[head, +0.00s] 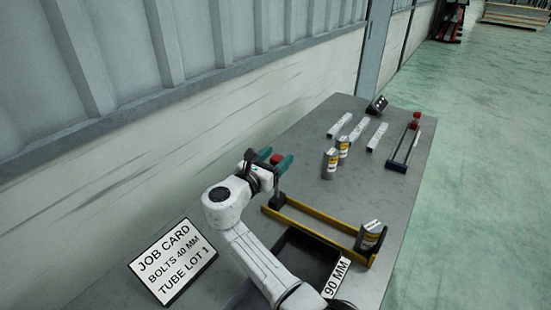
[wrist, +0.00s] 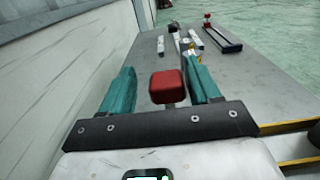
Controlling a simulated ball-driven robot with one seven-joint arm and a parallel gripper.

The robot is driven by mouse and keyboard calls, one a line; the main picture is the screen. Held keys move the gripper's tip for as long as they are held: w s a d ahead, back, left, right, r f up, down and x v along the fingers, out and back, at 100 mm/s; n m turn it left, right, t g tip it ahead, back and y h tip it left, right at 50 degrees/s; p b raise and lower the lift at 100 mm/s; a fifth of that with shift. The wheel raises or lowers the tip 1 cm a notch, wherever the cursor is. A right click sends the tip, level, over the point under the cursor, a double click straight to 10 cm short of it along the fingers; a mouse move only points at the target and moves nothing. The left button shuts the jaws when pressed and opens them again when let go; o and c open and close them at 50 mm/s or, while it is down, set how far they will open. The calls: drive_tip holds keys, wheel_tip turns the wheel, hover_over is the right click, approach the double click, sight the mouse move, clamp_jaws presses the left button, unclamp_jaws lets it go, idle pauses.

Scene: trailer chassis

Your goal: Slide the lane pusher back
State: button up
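The lane pusher has a red knob (wrist: 167,86) on a short stem and a dark block (head: 278,201) at the left end of a yellow-railed lane (head: 318,216). My gripper (head: 276,158) is open, with its teal fingers on either side of the red knob. In the wrist view, a gap shows between the left finger and the knob. The right finger is close to the knob, and I cannot tell whether it touches. A grey can with a yellow band (head: 370,238) stands at the lane's right end.
A dark tray marked 90 MM (head: 336,279) lies in front of the lane. A job card (head: 172,262) stands at the left by the wall. Two cans (head: 330,164), several pale bars (head: 377,137) and a second, blue lane (head: 404,150) with a red knob stand farther back.

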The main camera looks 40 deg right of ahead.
drive_tip(key=b+v, duration=0.1)
drive_tip(key=v, duration=0.9)
drive_tip(key=shift+s+a, duration=0.2)
drive_tip(key=shift+a, duration=0.15)
